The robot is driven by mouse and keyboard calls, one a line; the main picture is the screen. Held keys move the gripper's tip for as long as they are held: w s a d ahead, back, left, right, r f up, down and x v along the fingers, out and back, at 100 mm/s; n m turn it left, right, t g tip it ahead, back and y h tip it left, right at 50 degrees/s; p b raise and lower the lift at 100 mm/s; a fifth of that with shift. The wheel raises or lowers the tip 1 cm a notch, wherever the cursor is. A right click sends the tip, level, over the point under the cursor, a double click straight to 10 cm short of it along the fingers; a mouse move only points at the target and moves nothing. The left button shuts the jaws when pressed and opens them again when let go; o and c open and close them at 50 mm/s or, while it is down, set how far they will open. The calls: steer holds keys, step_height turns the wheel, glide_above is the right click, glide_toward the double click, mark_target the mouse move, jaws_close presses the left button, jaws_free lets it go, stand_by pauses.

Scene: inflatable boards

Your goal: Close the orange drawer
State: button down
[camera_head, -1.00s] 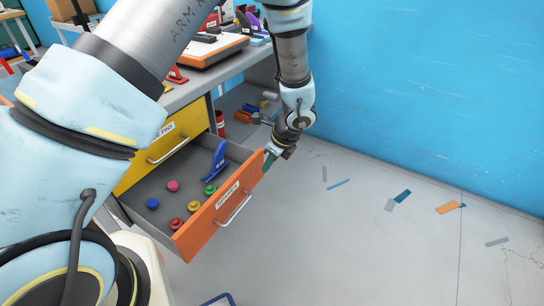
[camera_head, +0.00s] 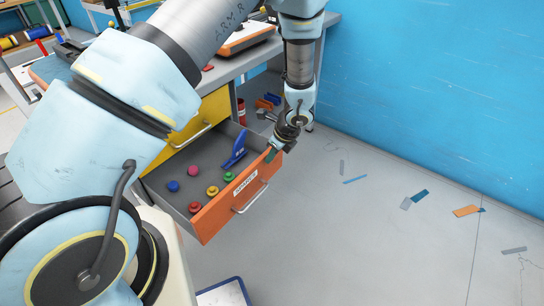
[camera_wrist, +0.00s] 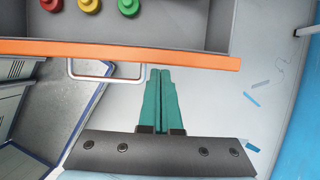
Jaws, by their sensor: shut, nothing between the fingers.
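The orange drawer (camera_head: 222,212) is pulled out from below a yellow drawer, with its front facing the open floor. It holds several coloured round pieces and a blue piece (camera_head: 234,152). A white label and a metal handle (camera_head: 249,198) are on its front. In the wrist view the drawer's front edge (camera_wrist: 215,61) runs across the picture, with the handle (camera_wrist: 105,76) below it. My gripper (camera_head: 271,155) is at the far end of the drawer front. In the wrist view its green fingers (camera_wrist: 159,72) are shut and empty, tips right by the front edge, right of the handle; contact is unclear.
The yellow drawer (camera_head: 205,116) above appears closed. A workbench (camera_head: 240,65) with tools stands over the drawers. A blue wall (camera_head: 430,80) is at the right. The grey floor (camera_head: 370,240) before the drawer is mostly clear, with flat scraps. A blue-edged object (camera_head: 224,292) lies at the bottom.

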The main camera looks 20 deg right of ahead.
steer(key=w+a+p, duration=0.1)
steer(key=w+a, duration=0.3)
steer(key=w, duration=0.4)
steer(key=w+a+p, duration=0.1)
steer(key=w+a, duration=0.4)
steer(key=w, duration=0.4)
steer(key=shift+w+a+p, duration=0.15)
steer(key=shift+a+p, duration=0.15)
